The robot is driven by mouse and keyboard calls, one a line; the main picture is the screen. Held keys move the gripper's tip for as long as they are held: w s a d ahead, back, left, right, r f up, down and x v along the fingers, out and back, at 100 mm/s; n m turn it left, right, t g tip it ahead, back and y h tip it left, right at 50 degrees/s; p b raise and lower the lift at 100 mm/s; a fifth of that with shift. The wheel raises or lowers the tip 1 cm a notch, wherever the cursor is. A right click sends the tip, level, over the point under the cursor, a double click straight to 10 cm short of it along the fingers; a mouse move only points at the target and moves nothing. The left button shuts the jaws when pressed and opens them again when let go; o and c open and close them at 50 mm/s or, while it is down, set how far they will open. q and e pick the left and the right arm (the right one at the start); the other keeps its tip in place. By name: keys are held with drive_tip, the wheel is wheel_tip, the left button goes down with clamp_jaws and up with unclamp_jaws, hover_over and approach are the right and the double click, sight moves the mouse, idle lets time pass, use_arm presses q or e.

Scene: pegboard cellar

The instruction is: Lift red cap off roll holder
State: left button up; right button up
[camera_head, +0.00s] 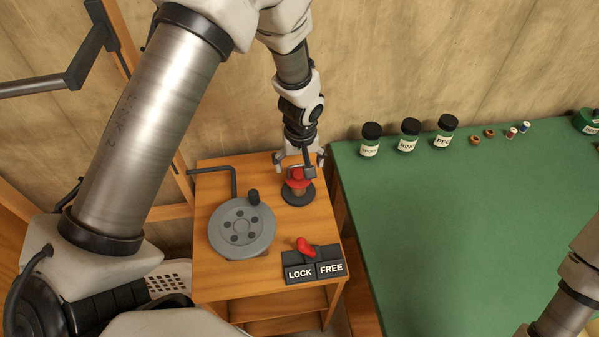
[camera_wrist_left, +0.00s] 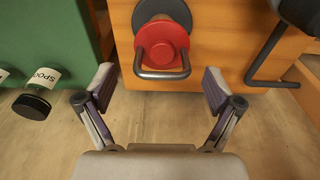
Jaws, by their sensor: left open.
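The red cap (camera_head: 297,176) sits on the roll holder (camera_head: 299,197), which has a dark round base on the small wooden stand. In the left wrist view the red cap (camera_wrist_left: 165,38) shows from above, with a grey metal loop handle on its near side. The dark disc of the holder (camera_wrist_left: 161,7) shows behind it. My left gripper (camera_head: 299,160) is at the cap in the head view and partly covers it. In the left wrist view the gripper (camera_wrist_left: 158,88) is open, its fingers spread wide, with nothing between the tips. My right gripper is out of view.
The wooden stand (camera_head: 215,279) also carries a grey crank wheel (camera_head: 241,228), a bent dark rod (camera_head: 234,181) and a red lever (camera_head: 305,246) by LOCK and FREE labels. Several dark-lidded jars (camera_head: 409,135) and small spools line the back of the green table (camera_head: 450,220); its middle is clear.

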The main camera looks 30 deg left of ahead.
sight(298, 172)
use_arm(q)
drive_tip(key=shift+s+a+f, duration=0.1)
drive_tip(key=shift+s+f, duration=0.05)
drive_tip(key=shift+f, duration=0.45)
drive_tip(key=shift+s+f, duration=0.1)
drive_tip(key=shift+f, duration=0.5)
drive_tip(key=shift+w+f, duration=0.15)
drive_tip(key=shift+f, duration=0.1)
drive_tip(key=c, duration=1)
drive_tip(key=shift+c, duration=0.2)
drive_tip(key=shift+r, duration=0.15)
